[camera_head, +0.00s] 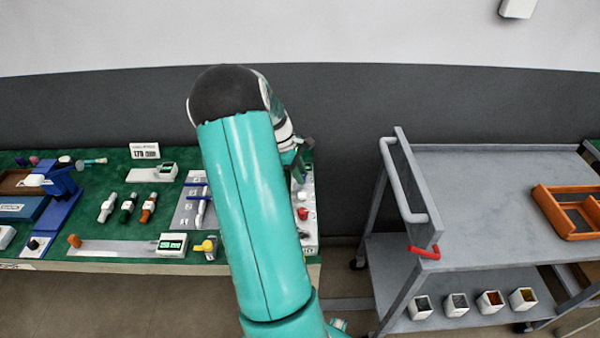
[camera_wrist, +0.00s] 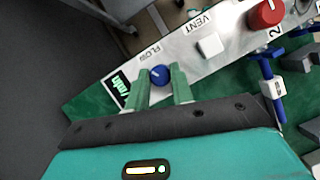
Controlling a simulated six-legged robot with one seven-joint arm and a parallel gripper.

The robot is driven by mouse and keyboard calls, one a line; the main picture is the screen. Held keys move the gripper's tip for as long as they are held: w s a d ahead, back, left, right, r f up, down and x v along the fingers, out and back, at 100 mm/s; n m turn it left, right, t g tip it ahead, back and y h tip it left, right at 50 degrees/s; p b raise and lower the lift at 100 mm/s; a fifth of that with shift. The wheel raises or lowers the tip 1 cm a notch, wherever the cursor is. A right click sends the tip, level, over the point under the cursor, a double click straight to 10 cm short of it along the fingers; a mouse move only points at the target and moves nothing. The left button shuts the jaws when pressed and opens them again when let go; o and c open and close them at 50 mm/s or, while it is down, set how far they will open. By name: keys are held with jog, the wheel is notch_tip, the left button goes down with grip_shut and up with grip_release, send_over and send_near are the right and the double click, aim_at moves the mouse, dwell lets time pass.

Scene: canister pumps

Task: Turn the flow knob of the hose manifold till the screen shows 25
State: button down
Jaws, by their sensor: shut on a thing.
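The hose manifold (camera_wrist: 215,48) is a pale panel lettered FLOW and VENT in the wrist view. Its flow knob (camera_wrist: 160,75) is blue with a light pointer mark. My gripper (camera_wrist: 161,82) is shut on the flow knob, with one green finger on each side of it. The small screen (camera_wrist: 120,87) beside the knob shows green lettering like "l/min"; I cannot read a number on it. In the head view my arm covers much of the manifold (camera_head: 309,238), and my gripper (camera_head: 294,157) is at its far end.
A red knob (camera_wrist: 265,13) and a white square button (camera_wrist: 210,44) are on the same panel. A blue valve-like part (camera_wrist: 268,80) stands beside it. In the head view a grey cart (camera_head: 490,185) stands to the right, past a gap. Several bench items lie left of my arm.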

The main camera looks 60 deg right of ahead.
jog(key=m+y, duration=0.2)
jog(key=m, duration=0.3)
jog(key=shift+d+m, duration=0.15)
jog(key=shift+m, duration=0.15)
jog(key=m+y, duration=0.1)
jog(key=m, duration=0.1)
jog(key=m+t, duration=0.1)
jog(key=m, duration=0.2)
jog(key=shift+d+t+y, duration=0.1)
jog(key=shift+t+y, duration=0.2)
jog(key=shift+y, duration=0.1)
jog(key=shift+m, duration=0.3)
jog(key=c, duration=1.2)
grip_release()
jog(key=v, duration=1.3)
jog(key=shift+d+r, duration=0.2)
jog(key=shift+r, duration=0.15)
